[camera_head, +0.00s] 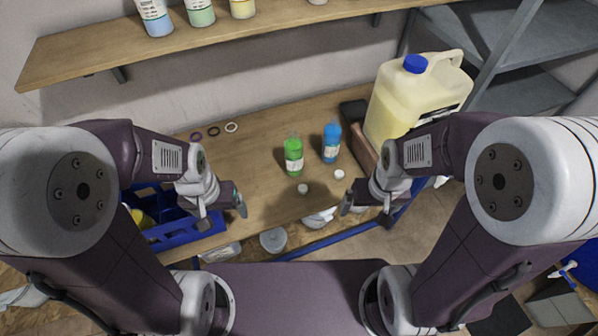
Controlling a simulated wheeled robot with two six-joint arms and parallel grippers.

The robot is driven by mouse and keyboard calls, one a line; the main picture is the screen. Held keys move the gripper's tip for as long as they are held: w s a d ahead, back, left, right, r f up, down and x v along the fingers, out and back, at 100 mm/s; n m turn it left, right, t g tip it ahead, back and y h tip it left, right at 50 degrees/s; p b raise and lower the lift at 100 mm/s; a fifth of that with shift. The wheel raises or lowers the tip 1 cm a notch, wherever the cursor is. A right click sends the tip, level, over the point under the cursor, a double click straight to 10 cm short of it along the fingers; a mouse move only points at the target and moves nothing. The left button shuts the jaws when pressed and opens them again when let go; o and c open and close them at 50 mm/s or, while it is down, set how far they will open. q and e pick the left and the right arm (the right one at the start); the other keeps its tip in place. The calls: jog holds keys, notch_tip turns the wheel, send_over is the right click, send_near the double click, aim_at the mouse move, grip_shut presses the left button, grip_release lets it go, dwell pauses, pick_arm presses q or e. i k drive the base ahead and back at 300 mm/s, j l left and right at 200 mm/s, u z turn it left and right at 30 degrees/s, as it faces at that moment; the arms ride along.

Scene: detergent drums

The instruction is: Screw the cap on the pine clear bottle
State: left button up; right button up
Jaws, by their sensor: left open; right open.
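A green bottle (294,158) with a pale label stands upright on the wooden bench. A blue bottle (331,143) stands upright just right of it. The label print is too small to read, so I cannot tell by name which is pine clear. Another white cap (339,174) lies in front of the blue bottle. My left gripper (222,206) is open and empty, to the left of the bottles. My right gripper (367,206) is open and empty, to the right of and nearer than the caps.
A large pale-yellow jug (408,100) with a blue cap stands at the back right. Several rings (213,131) lie at the back left. A blue crate (180,231) is below left. A shelf (110,45) with bottles overhangs the back. The bench left of the green bottle is clear.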

aim_at(293, 146)
jog(key=l+u, duration=0.2)
jog(key=u, duration=0.25)
jog(key=l+u, duration=0.25)
jog(key=u, duration=0.15)
jog(key=l+u, duration=0.25)
jog(key=u, duration=0.2)
jog(key=l+u, duration=0.25)
jog(key=u, duration=0.15)
